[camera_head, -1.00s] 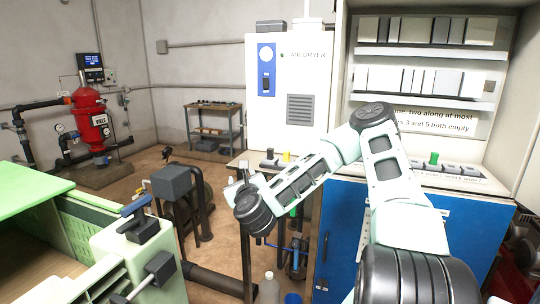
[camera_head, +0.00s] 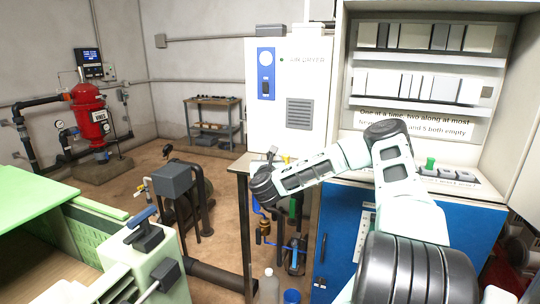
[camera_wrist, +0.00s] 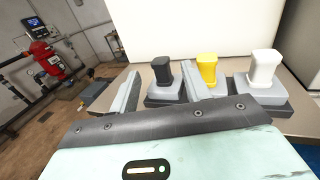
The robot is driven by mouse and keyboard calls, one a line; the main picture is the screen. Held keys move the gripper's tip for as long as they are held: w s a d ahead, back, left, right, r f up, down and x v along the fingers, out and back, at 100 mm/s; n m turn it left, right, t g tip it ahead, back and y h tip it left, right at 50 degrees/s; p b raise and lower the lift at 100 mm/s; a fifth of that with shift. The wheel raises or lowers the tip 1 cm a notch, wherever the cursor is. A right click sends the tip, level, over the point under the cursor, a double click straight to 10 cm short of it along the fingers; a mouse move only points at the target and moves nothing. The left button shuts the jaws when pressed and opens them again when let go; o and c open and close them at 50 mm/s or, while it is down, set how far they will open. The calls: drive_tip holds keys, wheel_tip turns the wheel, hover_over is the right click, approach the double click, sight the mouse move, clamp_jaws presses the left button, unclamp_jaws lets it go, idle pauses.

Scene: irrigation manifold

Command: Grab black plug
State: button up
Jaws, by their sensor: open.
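The black plug (camera_wrist: 162,74) stands upright in a grey base in the wrist view. My gripper (camera_wrist: 162,80) is open, with one pale finger to the left of the black plug and the other to its right, between it and the yellow plug (camera_wrist: 207,70). The jaws are empty, and I cannot tell whether a finger touches the black plug. A white plug (camera_wrist: 263,67) stands farther right. In the head view my gripper (camera_head: 271,153) is at the small bench, and my wrist mostly hides the plugs there.
A white cabinet (camera_head: 300,75) rises behind the plugs. A blue cabinet (camera_head: 345,225) with a panel and a green plug (camera_head: 430,163) stands to the right. A bottle (camera_head: 269,288) and blue cup (camera_head: 292,296) are low in front. A green-topped crate (camera_head: 75,225) is at left.

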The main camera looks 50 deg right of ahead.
drive_tip(key=p+x, duration=0.3)
drive_tip(key=x, duration=0.1)
drive_tip(key=shift+w+d+r, duration=0.15)
drive_tip(key=shift+r, duration=0.05)
drive_tip(key=shift+w+d+f+p, duration=0.2)
drive_tip(key=shift+w+d+p, duration=0.05)
drive_tip(key=shift+d+p, duration=0.1)
drive_tip(key=c, duration=1)
